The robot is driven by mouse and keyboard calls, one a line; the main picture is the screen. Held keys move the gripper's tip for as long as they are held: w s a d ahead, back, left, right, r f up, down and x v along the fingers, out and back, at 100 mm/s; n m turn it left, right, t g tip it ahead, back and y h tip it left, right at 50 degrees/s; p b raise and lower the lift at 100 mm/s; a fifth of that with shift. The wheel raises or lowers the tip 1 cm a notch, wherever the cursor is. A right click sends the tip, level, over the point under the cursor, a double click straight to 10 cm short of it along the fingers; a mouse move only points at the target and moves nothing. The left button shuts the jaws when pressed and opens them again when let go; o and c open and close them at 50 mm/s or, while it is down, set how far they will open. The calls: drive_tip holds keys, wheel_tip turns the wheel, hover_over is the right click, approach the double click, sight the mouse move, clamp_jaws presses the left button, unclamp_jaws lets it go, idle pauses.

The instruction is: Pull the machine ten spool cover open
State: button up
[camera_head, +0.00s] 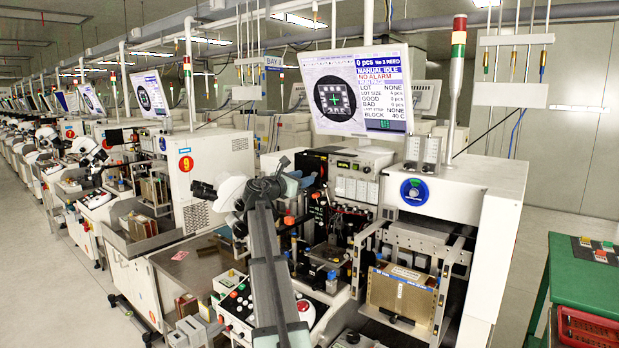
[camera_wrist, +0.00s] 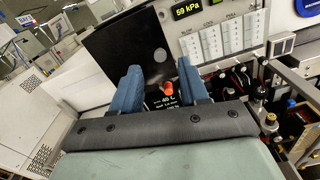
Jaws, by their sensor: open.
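A black upright panel (camera_wrist: 112,48) with a pale grey disc stands ahead in the wrist view; it appears to be the spool cover of the machine with the round blue badge (camera_head: 414,192). In the head view a dark panel (camera_head: 312,163) shows just beyond my gripper. The panel looks closed, though its hinge and edges are partly hidden. My gripper (camera_wrist: 159,68) has two blue fingers, spread apart with nothing between them. They point towards the panel's lower part; I cannot tell whether they touch it. In the head view the arm hides part of the machine's front.
An orange knob (camera_wrist: 167,89) and a small display lie beyond the fingers. A microscope (camera_head: 225,190) stands left of my arm. A brass-coloured magazine (camera_head: 400,295) sits at the machine's front right. A green table (camera_head: 585,270) is at the far right. The left aisle floor is clear.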

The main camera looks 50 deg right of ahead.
sight(305, 172)
drive_tip(key=shift+d, duration=2.15)
drive_tip(key=shift+c, duration=0.2)
clamp_jaws()
